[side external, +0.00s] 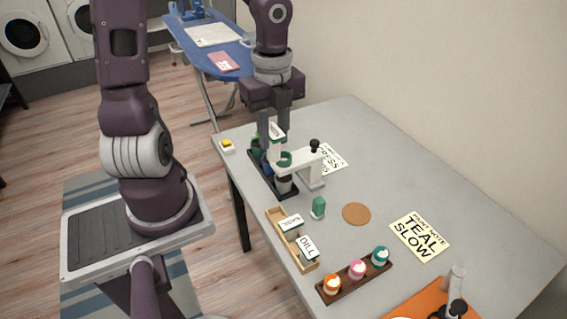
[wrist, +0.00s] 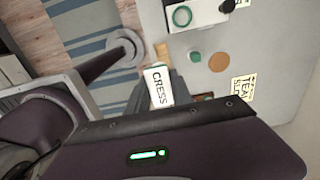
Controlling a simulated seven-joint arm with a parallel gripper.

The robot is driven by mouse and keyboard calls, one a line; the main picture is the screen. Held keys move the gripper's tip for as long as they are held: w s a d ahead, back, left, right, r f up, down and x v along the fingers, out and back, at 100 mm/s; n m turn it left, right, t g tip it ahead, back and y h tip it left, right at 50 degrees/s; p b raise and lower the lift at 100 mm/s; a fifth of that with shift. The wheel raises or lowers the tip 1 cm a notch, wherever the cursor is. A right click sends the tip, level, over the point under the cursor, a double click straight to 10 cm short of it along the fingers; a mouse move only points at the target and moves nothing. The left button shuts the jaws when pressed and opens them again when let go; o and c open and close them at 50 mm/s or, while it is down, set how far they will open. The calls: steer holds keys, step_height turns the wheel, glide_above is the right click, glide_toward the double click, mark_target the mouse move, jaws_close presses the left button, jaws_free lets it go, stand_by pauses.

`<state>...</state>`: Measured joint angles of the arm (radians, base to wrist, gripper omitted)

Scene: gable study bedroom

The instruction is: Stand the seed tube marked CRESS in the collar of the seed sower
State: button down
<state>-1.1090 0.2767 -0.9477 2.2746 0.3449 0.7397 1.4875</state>
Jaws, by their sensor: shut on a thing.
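My gripper (side external: 274,126) is shut on the white seed tube marked CRESS (wrist: 158,86), whose label faces the wrist camera. In the side view the tube (side external: 275,131) shows pale between the fingers, partly hidden by them. The white seed sower (side external: 311,172) stands on the table with a black knob. Its green collar (side external: 284,159) is at the end of its arm, below and slightly right of the held tube in the side view. In the wrist view the green collar (wrist: 182,16) lies beyond the tube, apart from it. I cannot tell the exact gap.
A black tray (side external: 288,194) with pots runs under the sower's arm. A wooden tray (side external: 275,215) holds tubes marked BASIL and DILL. A small green-topped item (side external: 318,207), a cork coaster (side external: 356,214) and a paint rack (side external: 335,295) stand nearer.

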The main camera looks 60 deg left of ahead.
mark_target(275, 129)
steer(key=r, duration=0.5)
steer(key=shift+w, duration=0.25)
steer(key=w+a, duration=0.6)
steer(key=a, duration=0.2)
step_height(275, 129, down, 15)
steer(key=shift+w+f, duration=0.1)
steer(key=shift+f, duration=0.1)
steer(key=c, duration=1.1)
jaws_free()
steer(key=shift+f, duration=0.15)
